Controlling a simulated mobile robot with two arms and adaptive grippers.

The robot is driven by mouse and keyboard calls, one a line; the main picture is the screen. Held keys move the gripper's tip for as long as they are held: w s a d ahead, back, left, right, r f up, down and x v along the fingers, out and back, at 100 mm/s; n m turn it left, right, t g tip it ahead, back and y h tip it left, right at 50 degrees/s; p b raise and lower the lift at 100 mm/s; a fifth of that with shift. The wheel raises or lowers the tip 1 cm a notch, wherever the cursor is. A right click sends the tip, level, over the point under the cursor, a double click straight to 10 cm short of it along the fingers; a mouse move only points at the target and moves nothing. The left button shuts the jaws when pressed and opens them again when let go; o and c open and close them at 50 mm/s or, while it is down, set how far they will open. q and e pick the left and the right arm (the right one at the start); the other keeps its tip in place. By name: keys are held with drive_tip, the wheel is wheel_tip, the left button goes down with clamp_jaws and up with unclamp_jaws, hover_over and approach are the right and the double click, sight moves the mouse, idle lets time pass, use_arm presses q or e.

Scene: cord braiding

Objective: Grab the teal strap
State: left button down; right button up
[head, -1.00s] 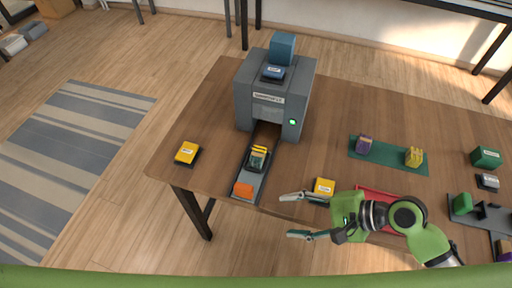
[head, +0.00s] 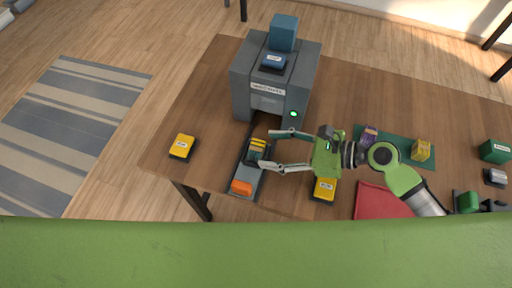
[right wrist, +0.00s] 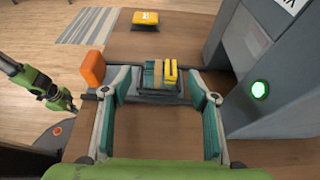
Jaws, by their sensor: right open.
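The teal strap (right wrist: 153,75) lies beside a yellow strap (right wrist: 170,72) on a small dark holder in the right wrist view. In the head view, this small bundle (head: 257,149) sits on the grey track in front of the machine; its teal part is hard to make out there. My right gripper (head: 268,150) is open, its fingers reaching left to the bundle. In the right wrist view its fingertips (right wrist: 160,86) stand on either side of the holder. I cannot tell whether they touch it. My left gripper does not show in the head view.
The grey machine (head: 242,93) with a green light stands just behind the track. An orange block (head: 241,187) sits at the track's front end. Yellow boxes lie left (head: 182,146) and right (head: 324,189). A red mat (head: 382,200) lies near the table's front edge.

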sight(256, 148)
drive_tip(key=shift+w+a+f, duration=0.1)
drive_tip(key=shift+w+a, duration=0.05)
drive_tip(key=shift+a, duration=0.2)
drive_tip(key=shift+w+a+f, duration=0.15)
drive_tip(key=shift+a, duration=0.55)
drive_tip(key=p+x, duration=0.1)
drive_tip(key=x, duration=0.2)
drive_tip(key=shift+w+a+f, duration=0.1)
drive_tip(key=shift+a+f, duration=0.05)
drive_tip(key=shift+a, duration=0.05)
drive_tip(key=shift+a+f, duration=0.1)
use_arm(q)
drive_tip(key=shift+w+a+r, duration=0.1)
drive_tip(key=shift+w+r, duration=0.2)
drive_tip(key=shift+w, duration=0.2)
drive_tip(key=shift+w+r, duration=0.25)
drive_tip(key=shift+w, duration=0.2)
use_arm(e)
drive_tip(key=c, duration=1.2)
